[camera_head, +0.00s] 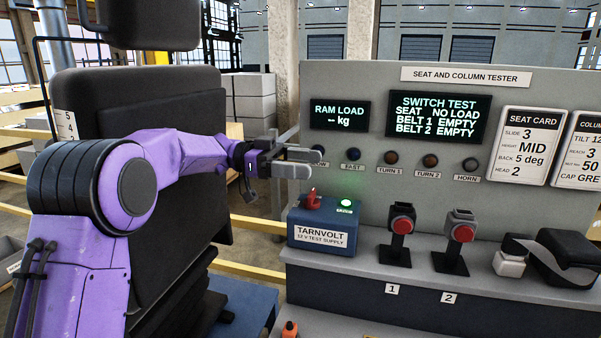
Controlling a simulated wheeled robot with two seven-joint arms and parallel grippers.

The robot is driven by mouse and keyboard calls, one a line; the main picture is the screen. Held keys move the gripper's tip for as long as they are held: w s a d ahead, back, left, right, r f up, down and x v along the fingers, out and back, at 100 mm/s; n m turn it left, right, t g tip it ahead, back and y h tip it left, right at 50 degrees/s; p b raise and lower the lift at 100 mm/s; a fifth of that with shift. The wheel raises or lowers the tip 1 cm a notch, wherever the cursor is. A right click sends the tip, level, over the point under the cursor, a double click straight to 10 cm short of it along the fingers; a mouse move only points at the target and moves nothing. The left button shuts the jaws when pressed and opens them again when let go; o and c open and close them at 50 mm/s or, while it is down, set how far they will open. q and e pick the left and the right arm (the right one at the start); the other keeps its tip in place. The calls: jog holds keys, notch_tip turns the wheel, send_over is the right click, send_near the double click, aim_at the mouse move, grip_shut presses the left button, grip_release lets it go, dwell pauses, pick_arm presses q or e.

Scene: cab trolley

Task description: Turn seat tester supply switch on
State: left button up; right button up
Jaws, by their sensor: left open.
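The seat tester supply is a blue box labelled TARNVOLT 12 V TEST SUPPLY (322,237), standing at the left end of the tester's ledge. A red switch lever (312,199) stands up from its top left. A green lamp (346,203) beside the lever is lit. My left gripper (314,163) is open and empty, with its fingers pointing right. In the picture it is above the red lever and does not touch it. It covers part of the leftmost lamp on the panel. My right gripper is not in view.
The tester panel (345,83) stands behind the box, with lit displays (437,117) and a row of dark lamps. Two red-button buckle stands (399,237) and a belt reel (567,257) are on the ledge to the right. A black seat (140,90) stands behind my left arm.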

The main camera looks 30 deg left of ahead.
pick_arm(q)
jog(key=s+d+r+b, duration=0.1)
jog(key=s+d+r, duration=0.2)
jog(key=s, duration=0.3)
jog(key=shift+s, duration=0.2)
jog(key=shift+d, duration=0.1)
